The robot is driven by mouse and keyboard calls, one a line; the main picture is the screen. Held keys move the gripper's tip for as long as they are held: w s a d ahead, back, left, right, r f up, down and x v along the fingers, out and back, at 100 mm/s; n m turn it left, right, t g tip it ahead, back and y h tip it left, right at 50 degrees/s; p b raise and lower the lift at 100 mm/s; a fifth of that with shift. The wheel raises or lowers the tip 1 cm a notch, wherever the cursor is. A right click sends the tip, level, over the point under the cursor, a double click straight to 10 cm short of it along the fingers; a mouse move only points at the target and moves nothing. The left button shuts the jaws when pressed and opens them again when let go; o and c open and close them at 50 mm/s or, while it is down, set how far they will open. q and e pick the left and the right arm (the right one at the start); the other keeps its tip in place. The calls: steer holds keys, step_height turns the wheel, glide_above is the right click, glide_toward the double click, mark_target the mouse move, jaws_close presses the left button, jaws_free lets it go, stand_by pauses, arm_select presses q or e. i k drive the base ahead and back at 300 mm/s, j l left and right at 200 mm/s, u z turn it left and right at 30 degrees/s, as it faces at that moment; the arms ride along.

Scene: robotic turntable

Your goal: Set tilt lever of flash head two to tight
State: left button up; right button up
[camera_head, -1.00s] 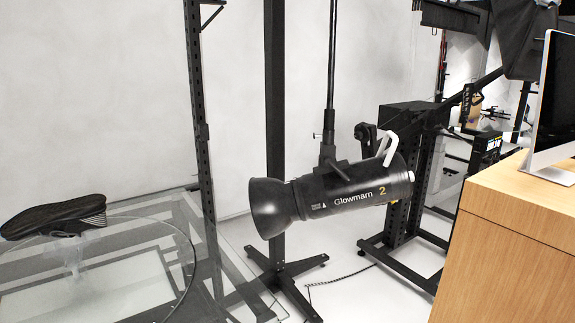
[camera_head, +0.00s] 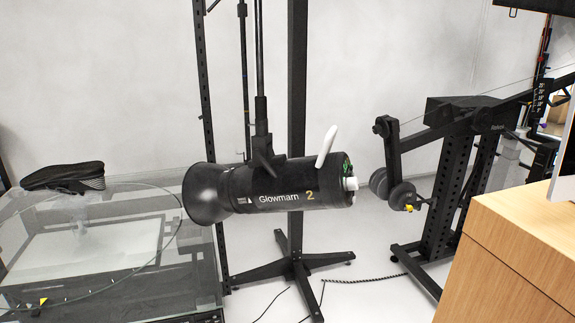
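Flash head two (camera_head: 285,195) is a black cylinder marked "Glowmarn 2" in the middle of the view. It hangs nearly level from a vertical black pole (camera_head: 260,70), with its flared reflector (camera_head: 203,194) to the left. A white bar-shaped piece (camera_head: 327,146) stands up, slightly tilted, at its rear top. A dark lever-like piece (camera_head: 264,163) shows at the mount where the pole meets the head; I cannot tell its tight or loose setting. A white knob (camera_head: 350,184) is on the rear face. Neither of my grippers is in view.
A wooden desk (camera_head: 520,250) with a monitor fills the right front. A black stand with crossed feet (camera_head: 300,270) is behind the head. A black boom stand (camera_head: 455,180) is at the right.

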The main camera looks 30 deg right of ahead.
mark_target(258, 153)
steer(key=k+l, duration=0.15)
steer(key=l, duration=0.25)
steer(key=k+l, duration=0.2)
steer(key=l, duration=0.2)
steer(key=k+l, duration=0.15)
steer(key=l, duration=0.25)
steer(key=k+l, duration=0.15)
steer(key=l, duration=0.3)
steer(key=k+l+u, duration=0.1)
steer(key=l, duration=0.3)
steer(key=k, duration=0.1)
